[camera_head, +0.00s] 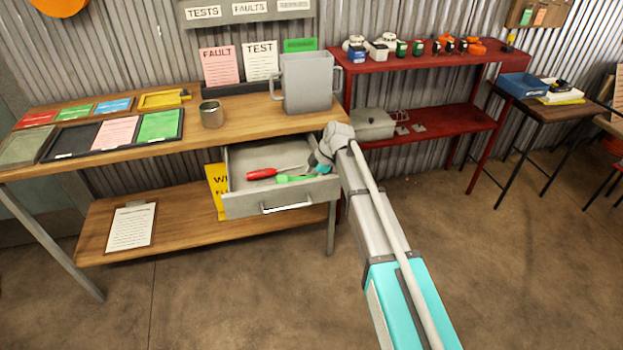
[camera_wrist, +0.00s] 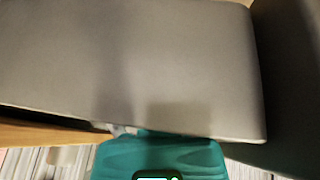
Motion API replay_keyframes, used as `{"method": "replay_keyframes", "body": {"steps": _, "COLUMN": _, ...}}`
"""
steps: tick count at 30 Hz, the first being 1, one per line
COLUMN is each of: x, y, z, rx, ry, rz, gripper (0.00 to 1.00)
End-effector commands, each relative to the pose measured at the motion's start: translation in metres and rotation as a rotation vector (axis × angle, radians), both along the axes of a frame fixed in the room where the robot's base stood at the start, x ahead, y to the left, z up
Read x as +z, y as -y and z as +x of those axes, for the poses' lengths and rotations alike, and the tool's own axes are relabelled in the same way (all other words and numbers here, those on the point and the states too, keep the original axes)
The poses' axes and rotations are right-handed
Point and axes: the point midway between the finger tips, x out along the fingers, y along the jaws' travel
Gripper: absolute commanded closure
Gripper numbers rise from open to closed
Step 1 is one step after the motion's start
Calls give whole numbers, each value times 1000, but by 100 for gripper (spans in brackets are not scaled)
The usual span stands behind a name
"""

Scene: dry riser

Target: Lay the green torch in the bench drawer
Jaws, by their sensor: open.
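The bench drawer (camera_head: 283,203) is pulled out under the right part of the wooden bench. The green torch (camera_head: 293,179) lies on the drawer floor near its front, partly hard to make out at this size. A red-handled screwdriver (camera_head: 263,173) lies behind and left of it. My gripper (camera_head: 318,170) is open at the drawer's right side, just right of the torch; whether it touches the drawer cannot be told. In the wrist view a broad grey surface fills most of the picture, and my teal gripper part (camera_wrist: 160,158) shows at the bottom; no torch can be made out there.
A grey jug-like container (camera_head: 307,85) and a metal cup (camera_head: 211,114) stand on the bench (camera_head: 245,124) above the drawer. A red shelf (camera_head: 425,127) with a grey box (camera_head: 372,124) stands to the right. The floor in front is clear.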

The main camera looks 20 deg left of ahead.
Motion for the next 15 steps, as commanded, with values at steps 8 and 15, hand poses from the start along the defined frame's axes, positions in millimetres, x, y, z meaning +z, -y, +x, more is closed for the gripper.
{"method": "replay_keyframes", "body": {"steps": 8, "x": 1, "y": 0, "z": 0, "rx": 0, "ry": 0, "rz": 0, "gripper": 14}}
{"method": "replay_keyframes", "body": {"steps": 15, "x": 10, "y": -1, "z": 0, "rx": 1, "ry": 0, "rz": 0, "gripper": 14}}
